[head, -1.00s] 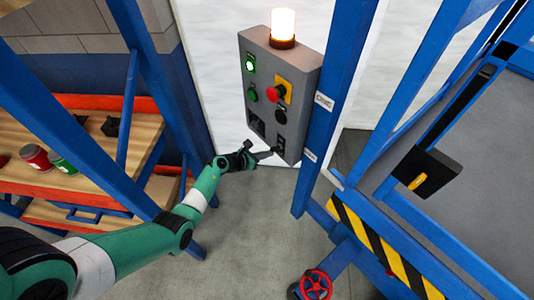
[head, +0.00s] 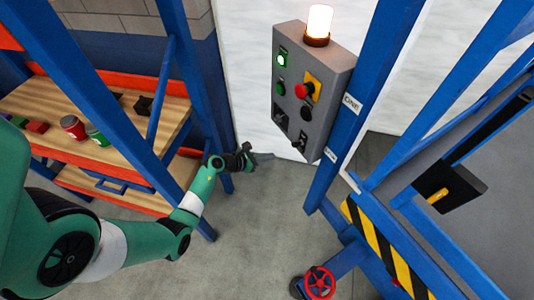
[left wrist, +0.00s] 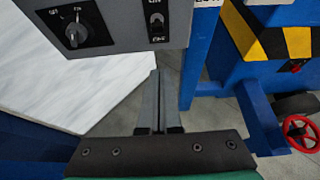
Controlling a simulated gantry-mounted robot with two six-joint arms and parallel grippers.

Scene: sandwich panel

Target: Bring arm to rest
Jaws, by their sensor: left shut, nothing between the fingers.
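My left gripper (head: 264,158) is shut and empty, held in the air to the lower left of the grey control panel (head: 325,75), apart from it. In the left wrist view its two fingers (left wrist: 158,100) lie together, pointing up the picture below the panel's lower edge. The panel's rotary knob (left wrist: 75,34) and toggle switch (left wrist: 156,20) show there. My right gripper is in neither view.
A lit beacon (head: 319,22) tops the panel, which has a lit green lamp (head: 282,61) and red button (head: 302,91). Blue posts (head: 352,110) and a wooden shelf (head: 100,105) flank my arm. A red handwheel (head: 319,283) stands low. Grey floor (head: 255,230) is clear.

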